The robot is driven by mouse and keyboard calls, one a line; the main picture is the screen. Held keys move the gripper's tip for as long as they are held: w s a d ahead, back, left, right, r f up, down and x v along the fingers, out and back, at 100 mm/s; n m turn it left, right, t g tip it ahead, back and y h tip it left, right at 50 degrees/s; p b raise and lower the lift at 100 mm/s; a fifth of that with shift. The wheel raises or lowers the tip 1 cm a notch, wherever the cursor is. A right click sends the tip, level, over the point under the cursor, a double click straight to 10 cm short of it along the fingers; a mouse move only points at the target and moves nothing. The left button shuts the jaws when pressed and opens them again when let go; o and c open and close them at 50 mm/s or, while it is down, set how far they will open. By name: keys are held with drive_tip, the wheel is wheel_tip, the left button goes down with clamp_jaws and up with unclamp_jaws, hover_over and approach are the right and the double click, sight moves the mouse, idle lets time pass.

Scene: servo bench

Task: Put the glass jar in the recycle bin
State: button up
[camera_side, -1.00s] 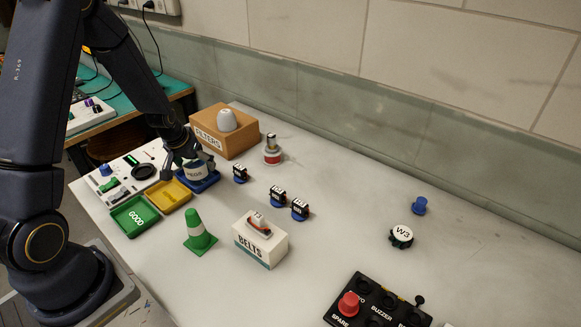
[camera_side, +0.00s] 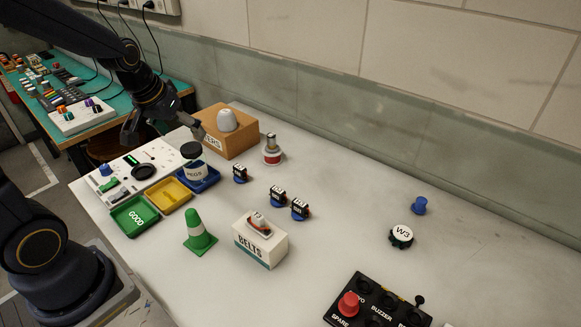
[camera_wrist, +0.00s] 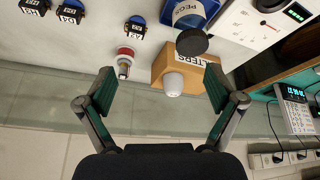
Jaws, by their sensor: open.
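The glass jar (camera_side: 196,171), labelled PEGS with a black lid, stands upright in the blue tray (camera_side: 210,183) at the far left of the bench. The tray's own label is hidden, so I cannot tell whether it is the recycle bin. In the wrist view the jar (camera_wrist: 187,14) and part of the blue tray (camera_wrist: 214,8) are at the top, beyond my fingers. My gripper (camera_side: 163,130) is open and empty, above and behind the jar, clear of it. In the wrist view my gripper (camera_wrist: 160,84) has its fingers wide apart.
A yellow tray (camera_side: 168,196) and a green GOOD tray (camera_side: 134,216) sit beside the blue one. The brown FILTERS box (camera_side: 238,140) with a white cup on top is close to my right finger. A red-and-silver part (camera_side: 272,154) stands nearby. The wall runs behind.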

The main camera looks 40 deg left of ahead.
drive_tip(key=s+d+r+m+t+h, duration=0.1)
drive_tip(key=s+d+r+m, duration=0.3)
drive_tip(key=s+d+r, duration=0.4)
drive_tip(key=s+d, duration=0.3)
drive_tip(key=s, duration=0.1)
drive_tip(key=shift+d+m, duration=0.2)
drive_tip(key=shift+m, duration=0.1)
